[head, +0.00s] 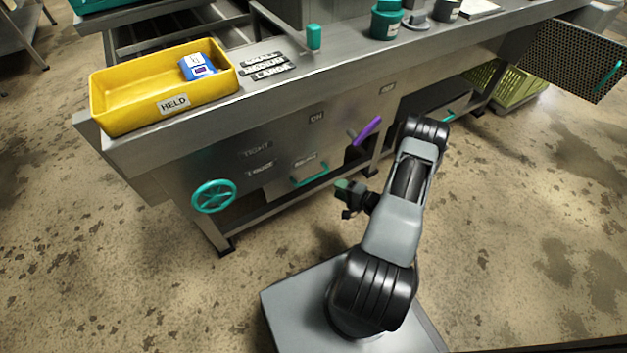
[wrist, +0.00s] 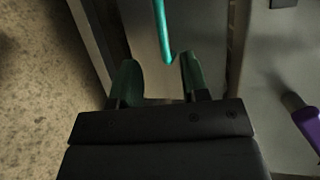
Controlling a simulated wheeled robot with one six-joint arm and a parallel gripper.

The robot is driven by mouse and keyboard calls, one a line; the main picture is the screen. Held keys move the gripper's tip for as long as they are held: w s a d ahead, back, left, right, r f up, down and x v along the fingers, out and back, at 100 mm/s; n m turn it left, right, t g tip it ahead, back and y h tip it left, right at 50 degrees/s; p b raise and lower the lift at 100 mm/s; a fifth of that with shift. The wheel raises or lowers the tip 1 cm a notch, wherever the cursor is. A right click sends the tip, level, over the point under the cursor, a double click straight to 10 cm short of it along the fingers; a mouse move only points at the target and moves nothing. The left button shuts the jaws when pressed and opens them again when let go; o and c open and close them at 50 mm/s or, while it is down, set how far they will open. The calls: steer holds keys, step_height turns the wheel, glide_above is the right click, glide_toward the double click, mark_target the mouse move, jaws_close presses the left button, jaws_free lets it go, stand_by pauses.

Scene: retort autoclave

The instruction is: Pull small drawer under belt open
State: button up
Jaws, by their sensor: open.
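The small drawer (head: 284,186) has a pale grey front with a label and a teal bar handle (head: 310,177), low on the front of the steel bench. I cannot tell whether it is fully shut. My gripper (head: 343,190) is open and empty, just to the right of the handle in the head view. In the wrist view, the teal handle (wrist: 160,30) runs down from the top edge, and its near end lies between the lines of my two dark green fingers (wrist: 158,68). The fingers do not visibly grip it.
A purple lever (head: 366,131) sticks out above and right of the handle; it also shows in the wrist view (wrist: 300,120). A teal handwheel (head: 213,196) is at left. A yellow "HELD" tray (head: 125,120) stands on the bench. The floor in front is clear.

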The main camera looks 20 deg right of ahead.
mark_target(313, 177)
steer(key=b+x, duration=0.3)
steer(key=x, duration=0.8)
steer(key=shift+w+a, duration=0.2)
steer(key=shift+a, duration=0.15)
steer(key=shift+c, duration=0.2)
jaws_close()
